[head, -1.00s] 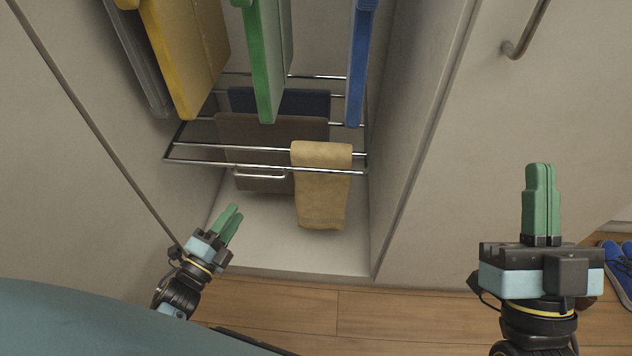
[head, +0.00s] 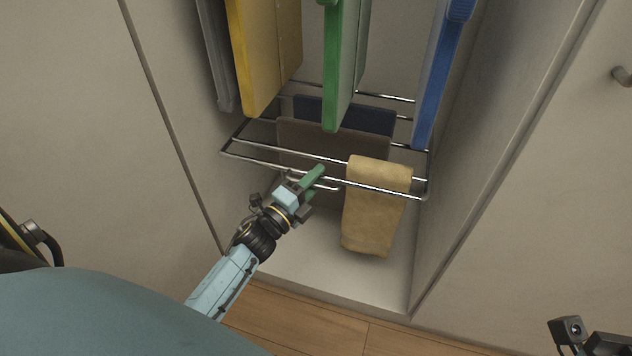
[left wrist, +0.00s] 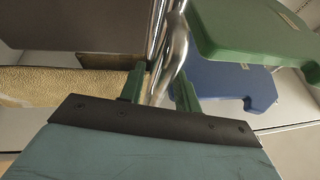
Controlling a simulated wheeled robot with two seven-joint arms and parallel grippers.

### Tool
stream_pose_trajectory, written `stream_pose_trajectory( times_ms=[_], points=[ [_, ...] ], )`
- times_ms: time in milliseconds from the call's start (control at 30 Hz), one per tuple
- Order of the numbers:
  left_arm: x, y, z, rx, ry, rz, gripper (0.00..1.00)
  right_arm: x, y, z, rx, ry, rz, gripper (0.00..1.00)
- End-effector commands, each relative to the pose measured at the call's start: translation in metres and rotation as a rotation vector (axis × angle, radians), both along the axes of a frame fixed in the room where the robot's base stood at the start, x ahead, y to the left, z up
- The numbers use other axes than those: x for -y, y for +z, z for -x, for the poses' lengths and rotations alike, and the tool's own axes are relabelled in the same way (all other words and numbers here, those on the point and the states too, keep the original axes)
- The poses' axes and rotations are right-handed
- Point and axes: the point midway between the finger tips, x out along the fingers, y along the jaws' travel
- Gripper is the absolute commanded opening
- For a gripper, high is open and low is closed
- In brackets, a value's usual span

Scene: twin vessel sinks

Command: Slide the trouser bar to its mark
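The trouser bar (head: 268,161) is a chrome pull-out rack of several rails low in the open cabinet. A brown cloth, a dark blue cloth and a tan cloth (head: 375,205) hang over it. A short chrome handle (head: 328,188) sits at its front. My left gripper (head: 317,176) is at this handle. In the left wrist view its green fingers (left wrist: 160,88) are apart, with the handle (left wrist: 172,62) passing between them and gaps beside it. I cannot make out a mark. My right gripper's fingers are out of view; only a dark housing shows at the bottom right corner.
Yellow (head: 262,60), green (head: 342,70), blue (head: 436,80) and grey flat panels hang above the rack. Cabinet side walls stand left and right of it. The white cabinet floor (head: 320,255) below is clear. Wooden floor (head: 310,325) lies in front.

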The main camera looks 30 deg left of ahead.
Motion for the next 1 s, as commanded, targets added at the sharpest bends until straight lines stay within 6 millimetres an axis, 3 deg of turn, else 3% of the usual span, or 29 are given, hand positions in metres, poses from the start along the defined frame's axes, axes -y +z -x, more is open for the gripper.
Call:
stream_pose_trajectory(
  times_ms=[333, 600, 1000],
  points=[
    [0.0005, 0.0006, -0.0038, -0.002, 0.0, 0.001, 0.33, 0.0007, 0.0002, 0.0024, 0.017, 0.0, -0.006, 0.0],
    [0.0006, 0.0006, -0.0037, -0.001, 0.0, 0.001, 0.0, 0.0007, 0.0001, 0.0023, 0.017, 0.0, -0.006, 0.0],
    [0.0059, 0.0009, -0.0008, -0.002, -0.008, 0.001, 0.0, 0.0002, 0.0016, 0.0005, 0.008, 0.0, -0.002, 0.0]
  ],
)
